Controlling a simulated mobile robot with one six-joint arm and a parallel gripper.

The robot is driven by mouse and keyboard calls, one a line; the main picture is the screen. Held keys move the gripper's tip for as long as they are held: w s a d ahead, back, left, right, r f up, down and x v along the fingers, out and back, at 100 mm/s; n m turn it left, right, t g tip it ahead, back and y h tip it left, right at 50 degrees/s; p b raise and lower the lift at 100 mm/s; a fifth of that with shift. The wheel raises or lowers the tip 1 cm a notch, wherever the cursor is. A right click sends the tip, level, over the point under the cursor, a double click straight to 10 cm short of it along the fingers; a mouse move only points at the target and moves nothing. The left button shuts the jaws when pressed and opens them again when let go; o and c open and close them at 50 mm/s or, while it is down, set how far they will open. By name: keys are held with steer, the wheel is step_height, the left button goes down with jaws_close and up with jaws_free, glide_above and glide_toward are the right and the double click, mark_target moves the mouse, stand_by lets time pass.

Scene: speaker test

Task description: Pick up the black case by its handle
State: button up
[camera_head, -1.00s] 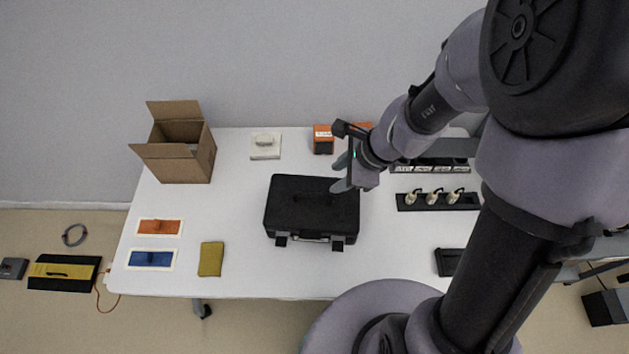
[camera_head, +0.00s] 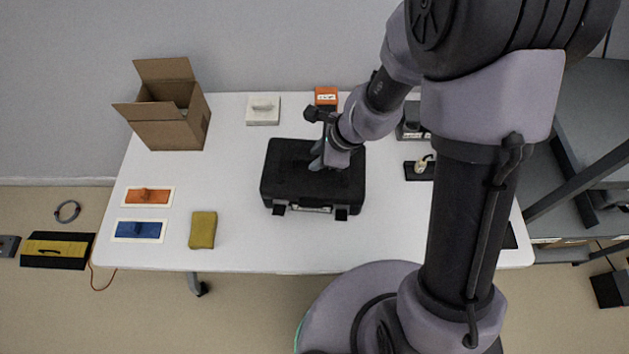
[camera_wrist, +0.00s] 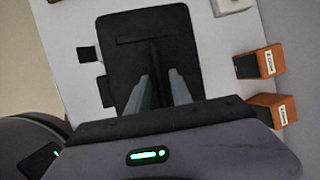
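The black case (camera_head: 285,190) lies flat on the white table, with its latches toward the table's front edge. My gripper (camera_head: 318,164) is above the right-middle part of its lid. In the wrist view the case (camera_wrist: 125,62) fills the centre. My two grey fingers (camera_wrist: 160,90) are spread apart over the lid.
An open cardboard box (camera_head: 172,125) and a white block (camera_head: 263,110) stand at the back. An orange box (camera_head: 326,96) stands behind the case.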

jaws_close()
stand_by(1.2)
